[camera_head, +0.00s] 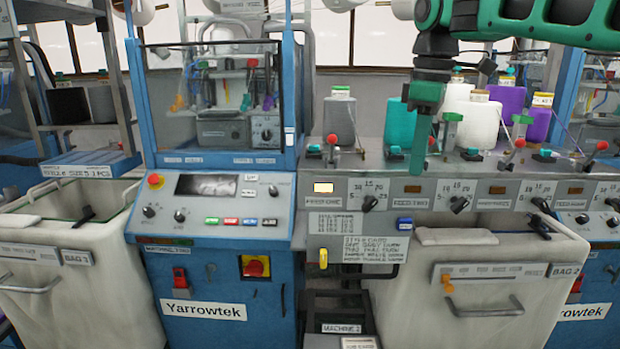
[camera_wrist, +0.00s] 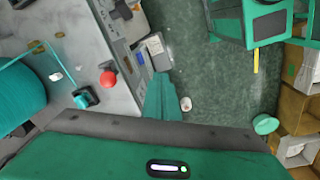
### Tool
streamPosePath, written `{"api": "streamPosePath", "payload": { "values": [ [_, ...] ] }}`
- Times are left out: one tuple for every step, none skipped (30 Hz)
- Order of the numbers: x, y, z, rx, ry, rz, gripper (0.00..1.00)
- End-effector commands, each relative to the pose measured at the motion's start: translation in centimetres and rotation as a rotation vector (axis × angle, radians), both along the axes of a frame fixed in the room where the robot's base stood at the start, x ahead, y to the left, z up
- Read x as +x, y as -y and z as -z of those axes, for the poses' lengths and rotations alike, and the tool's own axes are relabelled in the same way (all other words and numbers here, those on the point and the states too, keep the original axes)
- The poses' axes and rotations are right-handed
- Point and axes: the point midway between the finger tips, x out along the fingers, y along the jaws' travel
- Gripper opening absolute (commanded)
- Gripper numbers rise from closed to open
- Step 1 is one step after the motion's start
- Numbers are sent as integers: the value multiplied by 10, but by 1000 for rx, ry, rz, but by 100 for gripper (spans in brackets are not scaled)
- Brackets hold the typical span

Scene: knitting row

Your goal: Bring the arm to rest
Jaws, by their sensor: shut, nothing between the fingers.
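My green and black arm (camera_head: 540,30) reaches in from the top right in the head view. My gripper (camera_head: 419,165) hangs from it, pointing down in front of the machine's yarn shelf. Its teal fingers are closed together and hold nothing. In the wrist view my gripper (camera_wrist: 160,85) shows as a teal wedge beyond the green housing, over the dark green floor (camera_wrist: 200,75). In that view the grey shelf edge and a red knob (camera_wrist: 108,78) are to its left. I cannot tell the exact gap between the fingers and the shelf.
Yarn cones, one grey (camera_head: 340,118), one teal (camera_head: 396,125) and one white (camera_head: 478,124), stand on the shelf (camera_head: 370,162) around my gripper. Red-knobbed levers (camera_head: 519,143) line its front. A blue Yarrowtek machine (camera_head: 215,270) stands left; a fabric bag bin (camera_head: 480,270) is below right.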

Motion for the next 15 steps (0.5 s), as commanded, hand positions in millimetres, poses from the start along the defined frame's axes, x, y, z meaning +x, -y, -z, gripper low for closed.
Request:
{"api": "streamPosePath", "payload": {
  "values": [
    [-14, 23, 15, 0, -8, 111, 0],
    [-22, 35, 23, 4, -10, 178, 0],
    [-33, 51, 35, 8, -14, 269, 0],
    [-42, 63, 45, 10, -18, 337, 0],
    [-51, 74, 54, 12, -19, 407, 0],
    [-64, 90, 67, 14, -23, 499, 0],
    [-74, 101, 77, 16, -25, 567, 0],
    [-85, 112, 87, 17, -28, 636, 0],
    [-100, 126, 101, 20, -30, 727, 0],
    [-113, 135, 111, 22, -32, 796, 0],
    [-125, 145, 122, 24, -35, 863, 0],
    [-143, 156, 137, 26, -39, 953, 0],
    [-156, 164, 148, 30, -41, 1020, 0],
    [-170, 171, 159, 32, -45, 1085, 0],
    [-188, 179, 173, 36, -49, 1170, 0]
  ]
}}
